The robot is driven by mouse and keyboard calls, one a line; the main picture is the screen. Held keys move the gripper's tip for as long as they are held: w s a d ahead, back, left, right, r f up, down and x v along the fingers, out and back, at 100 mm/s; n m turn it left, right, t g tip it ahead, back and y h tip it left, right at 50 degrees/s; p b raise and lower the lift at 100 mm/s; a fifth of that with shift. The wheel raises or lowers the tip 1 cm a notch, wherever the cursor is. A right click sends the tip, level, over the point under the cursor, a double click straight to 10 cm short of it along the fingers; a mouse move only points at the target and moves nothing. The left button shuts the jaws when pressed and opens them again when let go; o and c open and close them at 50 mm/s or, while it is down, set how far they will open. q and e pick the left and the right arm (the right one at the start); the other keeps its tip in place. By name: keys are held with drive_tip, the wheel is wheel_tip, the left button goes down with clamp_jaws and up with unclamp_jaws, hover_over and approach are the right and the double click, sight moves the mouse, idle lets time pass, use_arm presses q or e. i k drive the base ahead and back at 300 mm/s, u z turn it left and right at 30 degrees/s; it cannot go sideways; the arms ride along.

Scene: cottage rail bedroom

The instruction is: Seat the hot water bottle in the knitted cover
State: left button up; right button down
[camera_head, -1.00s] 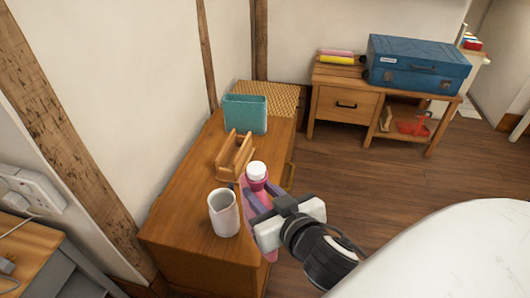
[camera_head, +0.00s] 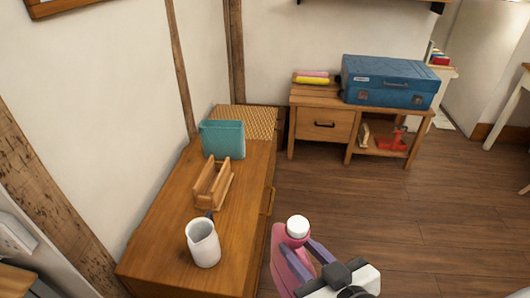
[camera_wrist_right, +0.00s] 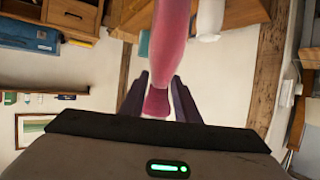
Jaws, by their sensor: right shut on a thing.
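The hot water bottle (camera_head: 285,268) is pink with a white cap (camera_head: 298,226). My right gripper (camera_head: 306,258) is shut on it and holds it roughly upright, right of the dresser's edge. The right wrist view also shows the bottle (camera_wrist_right: 171,50) between the fingers of this gripper (camera_wrist_right: 160,88). The knitted cover (camera_head: 223,140) is teal and stands upright at the far end of the dresser, apart from the bottle. Its opening is not clear from here. My left gripper is not in view.
The wooden dresser (camera_head: 150,258) carries a white jug (camera_head: 204,246) at the near end and a wooden rack (camera_head: 213,185) between jug and cover. A woven mat (camera_head: 250,122) lies behind the cover. A blue suitcase (camera_head: 388,82) sits on a back bench. Floor right of the dresser is clear.

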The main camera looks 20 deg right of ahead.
sight(224, 154)
drive_tip(key=z, duration=1.8)
drive_tip(key=i, duration=3.2)
drive_tip(key=u, duration=2.8)
